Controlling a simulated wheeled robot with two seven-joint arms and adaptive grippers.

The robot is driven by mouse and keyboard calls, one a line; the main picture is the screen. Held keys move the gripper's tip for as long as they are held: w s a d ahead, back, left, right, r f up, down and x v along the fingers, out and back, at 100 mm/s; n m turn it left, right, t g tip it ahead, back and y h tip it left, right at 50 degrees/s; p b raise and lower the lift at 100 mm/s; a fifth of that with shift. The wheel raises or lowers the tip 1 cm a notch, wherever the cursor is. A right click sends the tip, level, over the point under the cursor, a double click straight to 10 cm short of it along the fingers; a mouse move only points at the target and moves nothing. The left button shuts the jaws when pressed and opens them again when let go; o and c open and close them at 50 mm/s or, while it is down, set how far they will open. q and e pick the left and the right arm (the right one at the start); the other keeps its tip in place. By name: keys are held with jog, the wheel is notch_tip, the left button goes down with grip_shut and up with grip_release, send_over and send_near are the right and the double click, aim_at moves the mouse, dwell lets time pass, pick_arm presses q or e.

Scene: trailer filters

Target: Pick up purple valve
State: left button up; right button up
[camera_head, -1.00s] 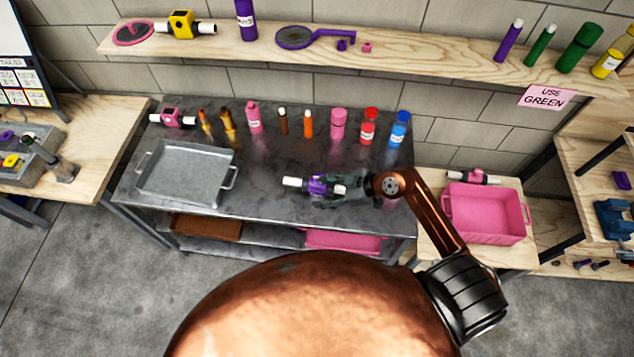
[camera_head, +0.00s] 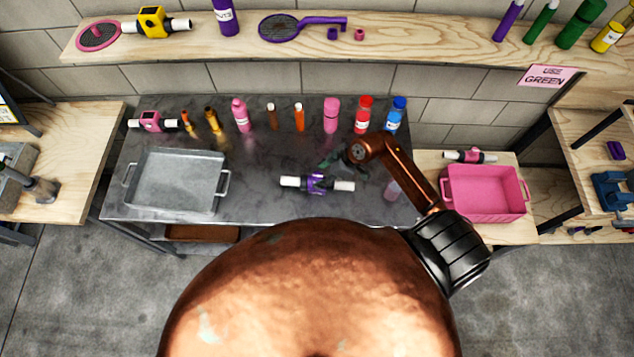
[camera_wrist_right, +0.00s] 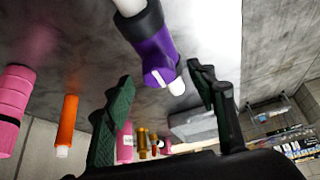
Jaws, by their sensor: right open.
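The purple valve (camera_head: 317,184) lies on the dark metal table, with a white pipe end on each side. My right gripper (camera_head: 331,163) is just behind it, on the wall side, open and empty. In the right wrist view the purple valve (camera_wrist_right: 154,55) shows beyond and between the spread green-padded fingers of my right gripper (camera_wrist_right: 160,78). One white pipe end runs off the top of that view. I cannot tell whether a finger touches the valve. My left gripper is not in view.
A grey metal tray (camera_head: 176,181) stands left of the valve. Several bottles, including a pink one (camera_head: 332,115), line the table's back, with a pink valve (camera_head: 152,122) at the left. A pink bin (camera_head: 486,193) stands right. The shelf (camera_head: 400,47) holds a yellow valve (camera_head: 152,21).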

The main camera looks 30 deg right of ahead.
jog(key=shift+x, duration=1.2)
jog(key=shift+w+f, duration=0.15)
jog(key=shift+f, duration=0.05)
jog(key=c, duration=1.4)
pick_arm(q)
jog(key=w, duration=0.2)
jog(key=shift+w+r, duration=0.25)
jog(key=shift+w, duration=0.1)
pick_arm(e)
grip_shut()
